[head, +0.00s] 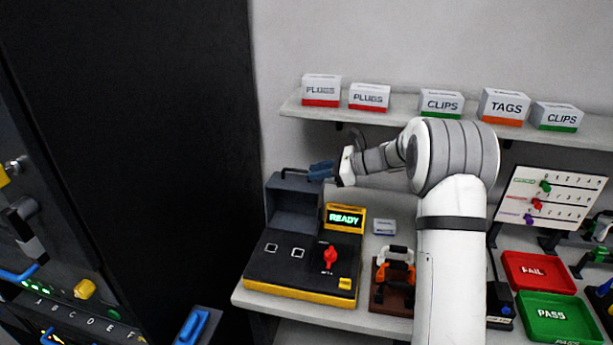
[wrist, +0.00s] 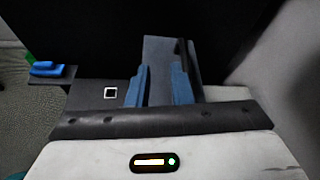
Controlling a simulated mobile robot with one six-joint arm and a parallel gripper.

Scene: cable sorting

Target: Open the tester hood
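The tester (head: 302,268) is a black and yellow box on the bench, with its display (head: 344,218) lit "READY". Its dark grey hood (head: 293,194) stands raised at the back, and the square sockets on the deck are uncovered. A dark bar handle (head: 292,171) is at the hood's top edge. My gripper (head: 320,170) is just right of the handle; contact cannot be told. In the wrist view my gripper (wrist: 160,88) has its blue fingers apart with nothing clearly between them. The hood (wrist: 161,55) shows beyond them.
A shelf (head: 395,105) with labelled boxes runs above the arm. A brown rack (head: 391,299) with orange and white parts stands right of the tester. Red (head: 541,292) and green trays lie further right. A tall dark cabinet (head: 140,130) is at left.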

